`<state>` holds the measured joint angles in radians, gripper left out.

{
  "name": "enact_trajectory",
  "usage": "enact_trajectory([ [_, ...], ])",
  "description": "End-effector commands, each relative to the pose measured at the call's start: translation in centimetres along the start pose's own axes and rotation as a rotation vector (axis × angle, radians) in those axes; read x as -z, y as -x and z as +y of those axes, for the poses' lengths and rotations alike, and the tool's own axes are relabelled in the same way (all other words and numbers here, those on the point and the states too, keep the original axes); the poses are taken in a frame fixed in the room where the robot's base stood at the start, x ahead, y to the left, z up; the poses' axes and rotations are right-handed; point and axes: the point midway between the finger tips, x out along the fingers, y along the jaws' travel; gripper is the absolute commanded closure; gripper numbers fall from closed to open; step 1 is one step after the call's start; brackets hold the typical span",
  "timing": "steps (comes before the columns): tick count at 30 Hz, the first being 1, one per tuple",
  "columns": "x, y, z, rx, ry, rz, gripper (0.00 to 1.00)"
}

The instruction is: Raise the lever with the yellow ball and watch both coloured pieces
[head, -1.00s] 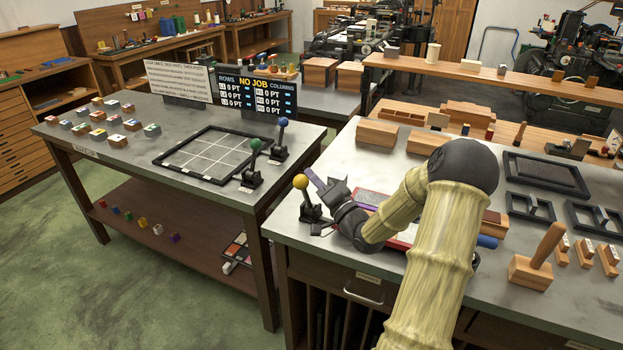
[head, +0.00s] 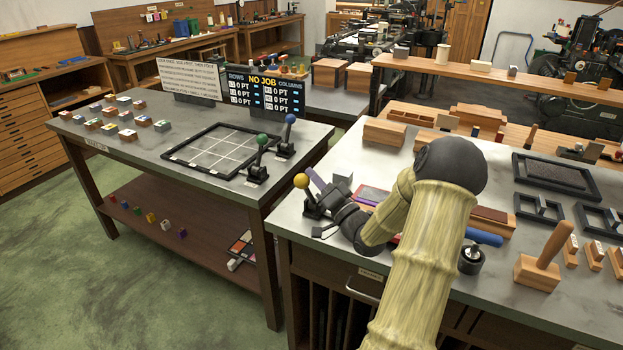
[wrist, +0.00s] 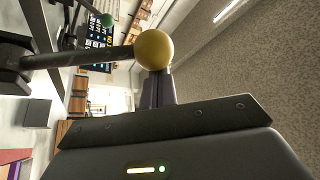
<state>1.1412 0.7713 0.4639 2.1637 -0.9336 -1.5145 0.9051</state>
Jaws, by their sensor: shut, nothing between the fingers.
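The yellow ball (head: 301,180) tops a dark lever on the near left corner of the right-hand table. In the wrist view the ball (wrist: 154,50) is large, with its stem running left to a dark base. My gripper (wrist: 157,88) is shut and empty, its tips close against the ball; I cannot tell if they touch. In the head view the gripper is partly hidden behind my wrist. I cannot tell which two coloured pieces are meant.
Levers with a green ball (head: 262,139) and a blue ball (head: 290,118) stand beside a gridded frame (head: 215,143) on the left table. A "NO JOB" board (head: 263,90) stands behind. A grey block (head: 343,182) sits near my gripper. Small coloured blocks (head: 150,217) lie on the lower shelf.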

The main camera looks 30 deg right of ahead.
Motion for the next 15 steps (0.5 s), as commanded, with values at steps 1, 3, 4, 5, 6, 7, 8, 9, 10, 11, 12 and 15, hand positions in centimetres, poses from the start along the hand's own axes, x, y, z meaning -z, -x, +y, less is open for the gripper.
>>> enact_trajectory([
  [1,-0.2,0.0,0.0,0.001,-0.003,-0.004,1.0],
  [3,-0.2,0.0,0.0,0.001,-0.003,-0.005,1.0],
  [4,-0.2,-0.1,0.0,0.001,-0.004,-0.005,1.0],
  [5,-0.2,-0.1,-0.1,0.001,-0.004,-0.005,1.0],
  [6,-0.1,-0.1,-0.1,0.001,-0.004,-0.005,1.0],
  [7,0.0,-0.1,-0.1,0.001,-0.004,-0.005,1.0],
  [8,0.1,-0.2,-0.1,0.002,-0.004,-0.005,1.0],
  [9,0.3,-0.3,-0.2,0.002,-0.004,-0.005,1.0],
  [10,0.6,-0.4,-0.2,0.003,-0.004,-0.006,1.0],
  [11,0.8,-0.5,-0.3,0.003,-0.003,-0.005,1.0],
  [12,1.3,-0.7,-0.3,0.003,-0.002,-0.005,1.0],
  [15,2.5,-1.2,-0.4,0.004,-0.003,-0.006,1.0],
])
